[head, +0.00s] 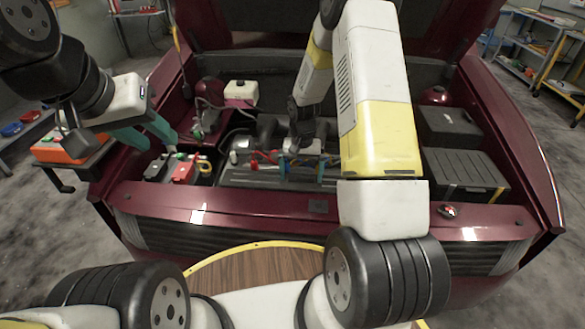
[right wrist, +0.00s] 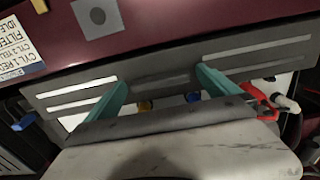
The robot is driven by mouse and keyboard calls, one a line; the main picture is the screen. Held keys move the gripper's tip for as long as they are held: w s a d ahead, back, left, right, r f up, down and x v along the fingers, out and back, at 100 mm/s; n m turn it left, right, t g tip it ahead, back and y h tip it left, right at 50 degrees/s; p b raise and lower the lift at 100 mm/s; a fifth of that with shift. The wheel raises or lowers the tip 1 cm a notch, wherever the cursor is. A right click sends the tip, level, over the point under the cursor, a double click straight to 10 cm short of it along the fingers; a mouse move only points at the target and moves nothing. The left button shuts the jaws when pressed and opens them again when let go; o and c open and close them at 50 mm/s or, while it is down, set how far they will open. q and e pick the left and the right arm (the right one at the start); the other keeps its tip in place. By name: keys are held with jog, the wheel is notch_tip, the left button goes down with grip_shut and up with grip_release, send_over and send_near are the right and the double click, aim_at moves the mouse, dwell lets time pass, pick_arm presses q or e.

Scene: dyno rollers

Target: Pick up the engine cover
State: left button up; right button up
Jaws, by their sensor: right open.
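The engine cover (head: 262,178) is a dark grey panel in the middle of the engine bay, partly hidden by my right arm and gripper. In the right wrist view the cover (right wrist: 160,84) shows as a dark panel with pale silver stripes. My right gripper (head: 302,168) is above the cover, pointing down. In the right wrist view its teal fingers (right wrist: 160,83) are wide apart, both overlapping the cover's striped face; I cannot tell whether they touch it. My left gripper (head: 161,143) is open and empty above the left side of the bay, away from the cover.
A battery with a red cap (head: 183,170) lies below my left gripper. Black boxes (head: 462,172) fill the bay's right side. The maroon front edge (head: 250,199) runs across the bay. A round wooden tabletop (head: 255,268) with a yellow rim is in front of the car.

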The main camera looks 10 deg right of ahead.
jog(key=c, duration=2)
jog(key=shift+r, duration=0.15)
